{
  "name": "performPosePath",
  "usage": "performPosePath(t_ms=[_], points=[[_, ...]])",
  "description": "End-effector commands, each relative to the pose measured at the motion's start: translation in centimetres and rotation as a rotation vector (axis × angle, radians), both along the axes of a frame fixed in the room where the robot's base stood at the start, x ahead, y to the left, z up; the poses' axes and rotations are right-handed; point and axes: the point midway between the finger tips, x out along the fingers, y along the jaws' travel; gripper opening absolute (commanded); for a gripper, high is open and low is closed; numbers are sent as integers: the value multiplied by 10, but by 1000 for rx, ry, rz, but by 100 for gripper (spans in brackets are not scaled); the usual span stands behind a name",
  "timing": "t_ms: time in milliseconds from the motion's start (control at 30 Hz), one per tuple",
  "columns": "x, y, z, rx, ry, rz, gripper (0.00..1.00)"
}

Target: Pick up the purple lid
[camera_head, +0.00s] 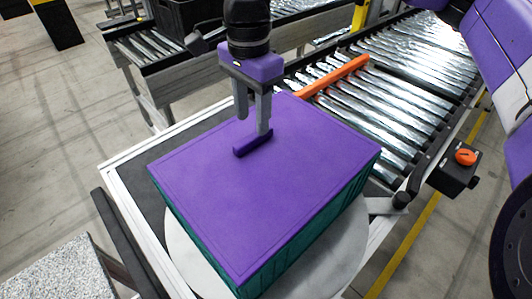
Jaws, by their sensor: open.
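The purple lid (270,190) is a large flat rectangle with a raised dark purple handle (253,143) on its upper surface. It lies on a green crate (300,245), covering its top. My gripper (253,125) points down over the handle. Its two grey fingers are apart, with the tips right by the handle. Whether the fingers touch the handle or the lid cannot be told from this one view.
The crate stands on a round light grey plate (345,278) on a framed table. A roller conveyor (400,75) with an orange bar (335,76) lies behind and right. A dark box (190,20) sits at the back. A control box (455,168) stands at right.

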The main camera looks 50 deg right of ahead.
Motion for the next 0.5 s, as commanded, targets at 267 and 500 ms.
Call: performPosePath(t_ms=[267, 500], points=[[1, 0, -37, 3, 1, 0, 44], [1, 0, -45, 2, -1, 1, 44]])
